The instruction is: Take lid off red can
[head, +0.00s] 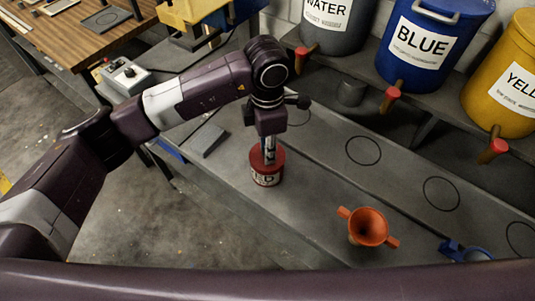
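A small red can (267,181) with a pale label stands upright on the grey bench. Its red lid (259,161) is on top. My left gripper (269,158) points straight down over the lid, with its fingertips at the lid. The fingers look close together, but whether they are closed on anything on the lid is too small to tell. My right gripper is not in view.
An orange funnel (368,226) stands right of the can, with a blue item (464,251) farther right. A grey block (207,141) lies left. Water (338,22), blue (425,42) and yellow (505,85) drums with red-tipped taps line the back. Circles mark clear bench spots.

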